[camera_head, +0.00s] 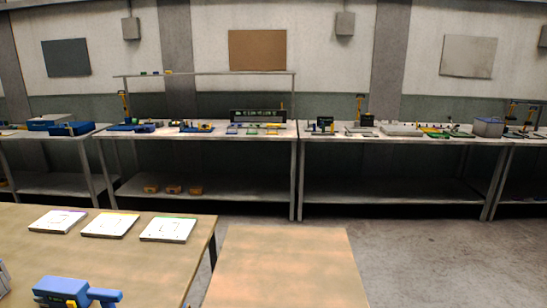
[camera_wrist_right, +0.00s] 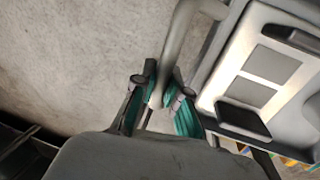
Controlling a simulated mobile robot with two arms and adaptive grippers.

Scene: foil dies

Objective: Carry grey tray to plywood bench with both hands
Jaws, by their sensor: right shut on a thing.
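My right gripper (camera_wrist_right: 165,107) shows in the right wrist view, its teal-padded fingers closed around the grey bar handle (camera_wrist_right: 178,50) of the grey tray. The tray (camera_wrist_right: 212,60) lies to the right of the fingers, only partly in frame. It has a pale inside with grey rectangles and two black blocks (camera_wrist_right: 243,118). The head view shows neither the tray nor my grippers. A bare plywood-coloured top (camera_head: 285,265) is at its bottom centre. A brown wooden table (camera_head: 150,260) stands left of it. I cannot tell which of these is the plywood bench.
The wooden table carries three white panels (camera_head: 110,225) and a blue tool (camera_head: 75,292). Long grey benches (camera_head: 200,134) with tools and parts line the back wall. Concrete floor (camera_head: 440,255) is clear at the right. Bare floor also shows beneath the right gripper.

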